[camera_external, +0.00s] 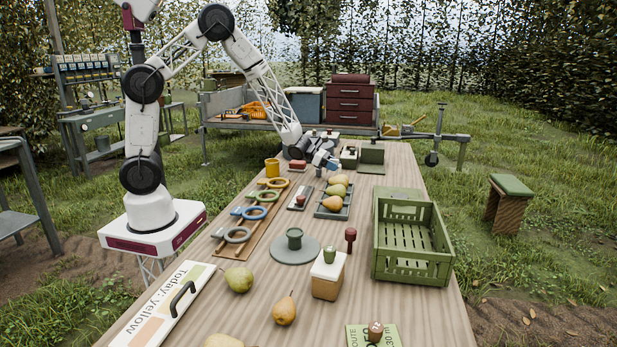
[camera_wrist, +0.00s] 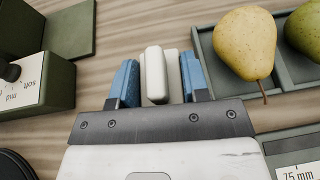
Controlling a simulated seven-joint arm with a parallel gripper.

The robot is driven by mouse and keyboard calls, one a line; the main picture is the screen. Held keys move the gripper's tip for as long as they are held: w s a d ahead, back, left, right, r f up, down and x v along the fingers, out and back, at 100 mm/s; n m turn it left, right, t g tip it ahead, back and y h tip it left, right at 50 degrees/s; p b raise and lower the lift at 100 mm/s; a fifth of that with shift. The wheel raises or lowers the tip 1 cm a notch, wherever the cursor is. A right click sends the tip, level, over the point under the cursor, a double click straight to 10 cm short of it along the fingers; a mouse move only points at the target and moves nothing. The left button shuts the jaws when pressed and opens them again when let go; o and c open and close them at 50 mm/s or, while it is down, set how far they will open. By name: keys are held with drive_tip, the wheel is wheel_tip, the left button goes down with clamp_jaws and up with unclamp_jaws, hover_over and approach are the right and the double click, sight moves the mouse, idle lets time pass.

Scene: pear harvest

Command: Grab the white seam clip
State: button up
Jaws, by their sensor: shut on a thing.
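The white seam clip (camera_wrist: 155,75) is a small pale block with rounded edges. In the wrist view it stands between the two blue fingertips of my gripper (camera_wrist: 160,82), above or on the wooden table. My gripper is shut on it; whether it is lifted off the wood cannot be told. In the external view my gripper (camera_external: 326,160) is low over the far part of the table, behind the pear tray, and the clip cannot be made out there.
A grey tray (camera_external: 322,212) of pears lies close by; its edge (camera_wrist: 206,62) is right of my gripper in the wrist view. A green dial box (camera_wrist: 40,85) is to the left.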

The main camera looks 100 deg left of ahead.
drive_tip(key=shift+s+d+r, duration=0.1)
drive_tip(key=shift+s+d, duration=0.45)
drive_tip(key=shift+s, duration=0.45)
drive_tip(key=shift+s+d+r, duration=0.1)
drive_tip(key=shift+s+d, duration=0.4)
drive_tip(key=shift+s, duration=0.45)
drive_tip(key=shift+s+d+r, duration=0.1)
drive_tip(key=shift+s+d, duration=0.45)
drive_tip(key=shift+s, duration=0.45)
